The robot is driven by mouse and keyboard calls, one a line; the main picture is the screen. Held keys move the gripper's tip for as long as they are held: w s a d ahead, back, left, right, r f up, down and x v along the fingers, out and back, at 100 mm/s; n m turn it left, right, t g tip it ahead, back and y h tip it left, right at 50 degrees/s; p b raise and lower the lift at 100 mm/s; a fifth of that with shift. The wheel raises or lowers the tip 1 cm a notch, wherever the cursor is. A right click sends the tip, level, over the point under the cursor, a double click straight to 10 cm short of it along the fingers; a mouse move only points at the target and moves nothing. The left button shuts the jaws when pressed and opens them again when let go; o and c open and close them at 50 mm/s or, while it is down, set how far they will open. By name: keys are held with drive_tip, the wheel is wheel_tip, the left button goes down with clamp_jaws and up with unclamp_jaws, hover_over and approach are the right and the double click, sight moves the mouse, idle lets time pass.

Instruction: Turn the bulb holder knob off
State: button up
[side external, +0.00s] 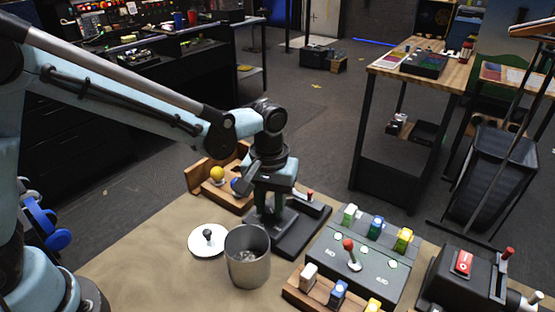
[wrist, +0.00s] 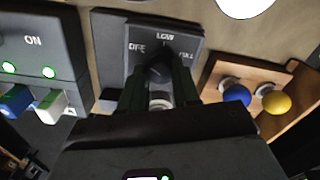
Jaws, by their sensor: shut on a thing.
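The dark control panel (wrist: 112,30) is marked OFF, LOW and FULL in the wrist view. Its black knob (wrist: 158,62) sits between my fingers and is largely hidden, so its exact setting is hard to tell. My gripper (wrist: 160,84) is shut on the knob. In the side view my gripper (side external: 268,212) points down over the dark base (side external: 298,238) and hides the knob. The wooden bulb holder (side external: 228,200) stands just behind it, with a yellow bulb (side external: 217,174) and a blue bulb (side external: 237,186). Neither bulb clearly glows.
A grey metal cup (side external: 248,262) and a white disc with a black knob (side external: 207,242) stand close to my gripper. A grey panel with a red-tipped lever (side external: 350,252) and coloured blocks is at right. A red-switch box (side external: 463,264) stands farther right.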

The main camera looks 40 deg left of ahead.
sight(269, 209)
drive_tip(key=shift+n, duration=0.4)
drive_tip(key=o, duration=1.1)
drive_tip(key=shift+c, duration=0.2)
drive_tip(key=shift+r, duration=0.1)
wheel_tip(269, 209, up, 12)
drive_tip(key=shift+a, duration=0.1)
drive_tip(key=s+a+f+m+t, duration=0.2)
drive_tip(key=s+a+m+t, duration=0.2)
drive_tip(key=s+a+t, duration=0.3)
drive_tip(key=s+a, duration=0.3)
drive_tip(key=a, duration=0.3)
drive_tip(key=shift+a+f+m, duration=0.35)
drive_tip(key=shift+a+m, duration=0.05)
